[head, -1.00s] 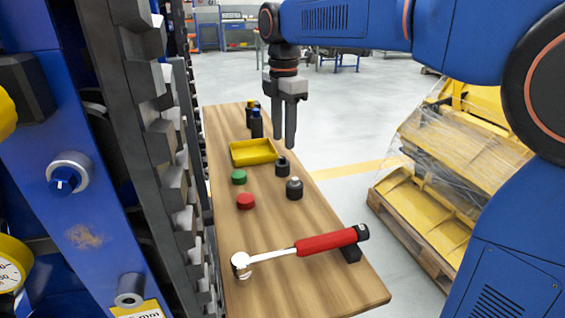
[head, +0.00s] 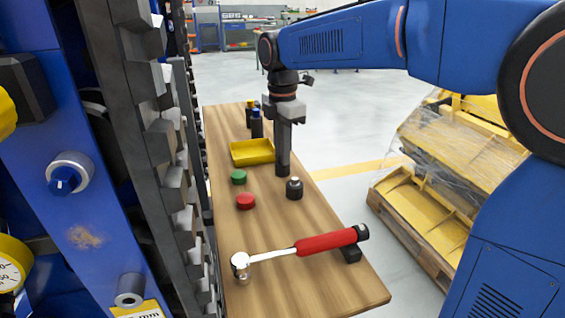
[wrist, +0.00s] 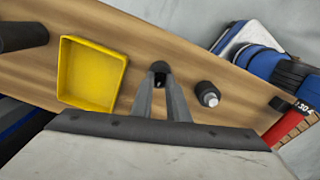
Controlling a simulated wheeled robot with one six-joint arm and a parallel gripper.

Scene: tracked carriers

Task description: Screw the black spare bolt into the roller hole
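A small black piece (wrist: 159,67), which looks like the black spare bolt, stands on the wooden bench between my fingertips in the wrist view. My gripper (head: 283,170) points straight down over it and hides it in the head view. The fingers (wrist: 160,82) are on either side of the piece. Whether they press on it I cannot tell. A second black piece with a silver top (head: 294,188) stands just to the right, apart from my fingers; it also shows in the wrist view (wrist: 207,93). I cannot clearly identify the roller hole; a grey hollow cylinder (head: 130,289) sits on the blue frame at lower left.
A yellow tray (head: 234,158) lies close left of my gripper. Green (head: 239,177) and red (head: 245,201) caps and a red-handled ratchet (head: 320,242) lie on the bench (head: 300,290). Dark bottles (head: 256,125) stand behind. A dark track (head: 165,140) borders the left.

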